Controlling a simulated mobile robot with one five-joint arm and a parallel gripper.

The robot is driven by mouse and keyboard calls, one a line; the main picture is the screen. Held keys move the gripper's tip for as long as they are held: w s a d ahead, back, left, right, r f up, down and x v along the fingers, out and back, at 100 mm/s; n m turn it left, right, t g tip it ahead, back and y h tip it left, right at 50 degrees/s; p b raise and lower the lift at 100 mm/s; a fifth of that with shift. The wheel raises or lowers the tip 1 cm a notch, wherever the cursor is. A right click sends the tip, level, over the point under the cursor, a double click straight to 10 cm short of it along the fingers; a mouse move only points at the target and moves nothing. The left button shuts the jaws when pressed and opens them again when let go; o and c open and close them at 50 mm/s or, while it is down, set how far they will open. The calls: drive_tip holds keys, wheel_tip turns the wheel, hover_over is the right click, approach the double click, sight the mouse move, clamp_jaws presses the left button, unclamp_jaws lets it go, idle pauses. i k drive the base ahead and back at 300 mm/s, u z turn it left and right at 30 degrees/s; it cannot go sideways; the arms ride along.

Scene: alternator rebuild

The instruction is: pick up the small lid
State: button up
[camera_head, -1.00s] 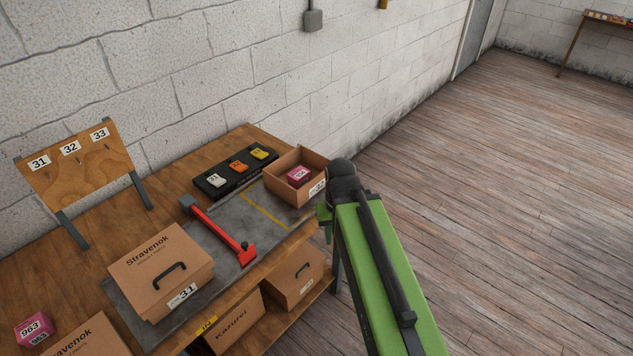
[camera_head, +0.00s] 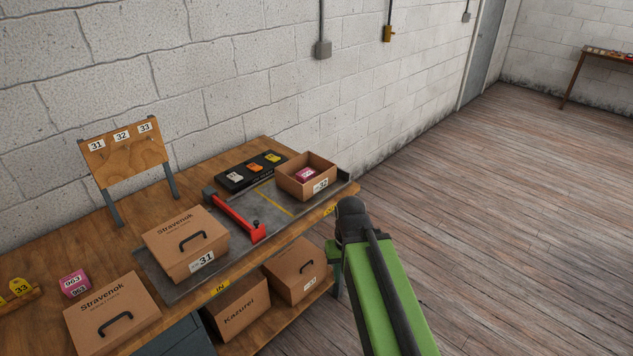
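No piece is marked as the small lid. A brown Stravenok cardboard piece with a black handle (camera_head: 105,308) lies at the front left of the bench; I cannot tell whether it is a loose lid or a lidded box. A box labelled 31 (camera_head: 186,242) stands on the grey mat with a handled lid on top. An open box labelled 32 (camera_head: 318,190) holds a pink carton (camera_head: 306,174) and has no lid on it. My green arm reaches up from the bottom, right of the bench. Its far end is a dark joint, and my gripper does not show.
The wooden bench (camera_head: 60,243) runs along the wall. On it are a red-handled tool (camera_head: 238,219), a black tray of coloured tags (camera_head: 251,172), a numbered board (camera_head: 127,158) and a pink 963 box (camera_head: 74,284). Boxes (camera_head: 240,310) fill the lower shelf. The floor at right is clear.

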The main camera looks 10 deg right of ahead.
sight(98, 324)
drive_tip(key=u, duration=0.2)
drive_tip(key=i, duration=0.9)
drive_tip(key=u, duration=2.05)
drive_tip(key=k, duration=0.75)
drive_tip(key=z, duration=0.1)
drive_tip(key=i, duration=0.75)
